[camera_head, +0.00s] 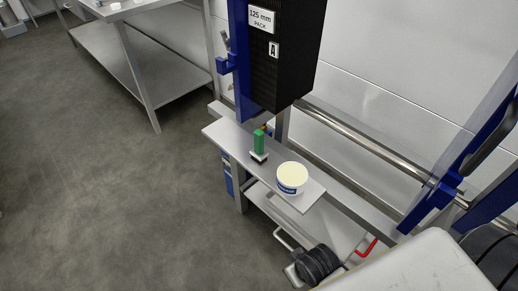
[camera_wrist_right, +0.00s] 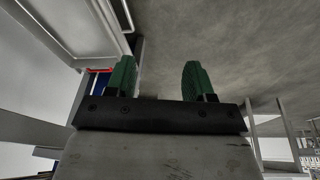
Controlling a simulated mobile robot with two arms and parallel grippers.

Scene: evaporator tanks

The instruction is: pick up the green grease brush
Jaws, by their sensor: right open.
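The green grease brush (camera_head: 259,143) stands upright on a narrow grey shelf (camera_head: 223,131), with its green handle up and a dark base at the shelf surface. A white tub with a blue label (camera_head: 292,179) stands to its right, a short gap away. In the right wrist view my right gripper (camera_wrist_right: 159,80) is open, with two green-padded fingers wide apart and nothing between them. The brush does not show in that view. I cannot make out either gripper in the head view.
A black panelled pack (camera_head: 280,55) hangs in a blue frame above and behind the shelf. A steel pipe (camera_head: 350,140) runs along the wall. A red handle (camera_head: 367,246) and a dark ribbed round part (camera_head: 318,264) are below the shelf. Open floor (camera_head: 90,190) lies left.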

